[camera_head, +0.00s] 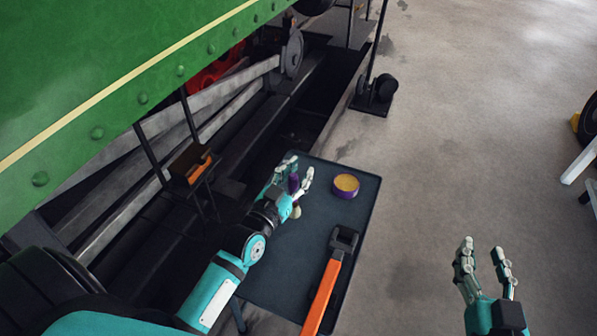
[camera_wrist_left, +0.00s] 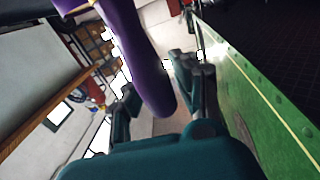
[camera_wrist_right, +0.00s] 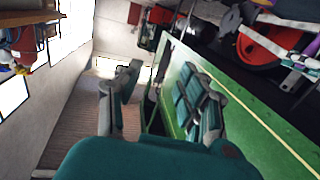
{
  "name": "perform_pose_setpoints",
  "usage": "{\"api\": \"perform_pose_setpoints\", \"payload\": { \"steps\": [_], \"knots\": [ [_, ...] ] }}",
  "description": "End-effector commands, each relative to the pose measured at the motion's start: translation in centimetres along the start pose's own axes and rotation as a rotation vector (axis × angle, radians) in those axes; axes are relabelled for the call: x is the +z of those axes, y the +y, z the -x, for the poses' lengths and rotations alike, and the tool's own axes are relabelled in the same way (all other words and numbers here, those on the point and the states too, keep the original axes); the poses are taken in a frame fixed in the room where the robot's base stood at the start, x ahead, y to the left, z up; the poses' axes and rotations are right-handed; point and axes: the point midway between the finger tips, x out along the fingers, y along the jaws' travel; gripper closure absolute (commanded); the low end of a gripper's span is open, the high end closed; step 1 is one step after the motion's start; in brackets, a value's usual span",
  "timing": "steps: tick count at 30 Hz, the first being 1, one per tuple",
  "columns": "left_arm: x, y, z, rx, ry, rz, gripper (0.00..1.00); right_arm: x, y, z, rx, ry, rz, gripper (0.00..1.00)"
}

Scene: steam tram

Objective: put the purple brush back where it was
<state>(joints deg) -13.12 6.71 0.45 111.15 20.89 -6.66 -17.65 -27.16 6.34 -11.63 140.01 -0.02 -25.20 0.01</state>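The purple brush (camera_head: 294,184) stands roughly upright at the left part of the dark tray table (camera_head: 270,262), its handle up and its pale end (camera_head: 296,212) low. In the left wrist view its purple handle (camera_wrist_left: 143,55) passes between the fingers, with a visible gap on the right side. My left gripper (camera_head: 298,172) is open around the handle; whether one finger touches it I cannot tell. My right gripper (camera_head: 484,252) is open and empty, well to the right over the floor. It also shows open in the right wrist view (camera_wrist_right: 158,88).
A round purple tin with a yellow top (camera_head: 345,184) stands right of the brush. An orange-handled hammer (camera_head: 328,280) lies near the table's right edge. The green tram side (camera_head: 110,60) and its dark undercarriage lie left. Open grey floor is on the right.

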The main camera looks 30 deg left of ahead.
Motion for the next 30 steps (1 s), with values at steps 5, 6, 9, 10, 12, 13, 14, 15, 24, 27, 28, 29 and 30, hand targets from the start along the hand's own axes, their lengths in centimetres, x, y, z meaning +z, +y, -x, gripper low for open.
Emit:
{"api": "perform_pose_setpoints", "payload": {
  "steps": [5, 6, 9, 10, 12, 13, 14, 15, 24, 27, 28, 29, 30],
  "knots": [
    [-0.3, 0.0, 0.0, 0.000, 0.001, 0.000, 0.71, 0.0, 0.0, 0.0, 0.000, -0.004, 0.000, 0.60],
    [-0.2, 0.0, 0.2, 0.000, -0.002, 0.000, 0.71, 0.1, 0.0, 0.0, 0.000, -0.014, 0.000, 0.60],
    [-0.2, 0.0, 1.6, 0.000, -0.004, -0.001, 0.71, 1.5, 0.2, 0.3, 0.005, -0.090, 0.001, 0.60],
    [-0.2, 0.0, 2.1, 0.001, -0.005, -0.001, 0.71, 1.9, 0.3, 0.4, 0.007, -0.115, 0.001, 0.60],
    [-0.3, 0.0, 3.6, 0.002, -0.006, -0.002, 0.71, 3.0, 0.5, 0.8, 0.011, -0.183, 0.002, 0.60],
    [-0.2, 0.0, 4.3, 0.001, -0.006, -0.002, 0.71, 3.5, 0.6, 1.0, 0.013, -0.212, 0.002, 0.60],
    [-0.2, 0.0, 5.0, 0.001, -0.006, -0.002, 0.71, 4.0, 0.6, 1.2, 0.014, -0.242, 0.002, 0.60],
    [-0.3, 0.0, 5.9, 0.001, -0.006, -0.001, 0.71, 4.7, 0.7, 1.5, 0.017, -0.282, 0.003, 0.60],
    [-0.2, 0.0, 11.0, 0.001, -0.003, 0.000, 0.71, 8.2, 1.3, 3.7, 0.030, -0.493, 0.002, 0.60],
    [-0.3, 0.1, 11.7, 0.002, -0.003, 0.001, 0.71, 8.6, 1.3, 4.0, 0.032, -0.522, 0.002, 0.60],
    [-0.3, 0.2, 11.8, 0.006, -0.008, 0.002, 0.71, 8.7, 1.3, 4.1, 0.032, -0.527, 0.002, 0.60],
    [-0.3, 0.5, 11.8, 0.014, -0.017, 0.003, 0.71, 8.8, 1.4, 4.1, 0.032, -0.531, 0.002, 0.60],
    [-0.3, 1.1, 11.7, 0.028, -0.037, 0.005, 0.71, 8.9, 1.4, 4.2, 0.032, -0.534, 0.002, 0.60]
  ]
}}
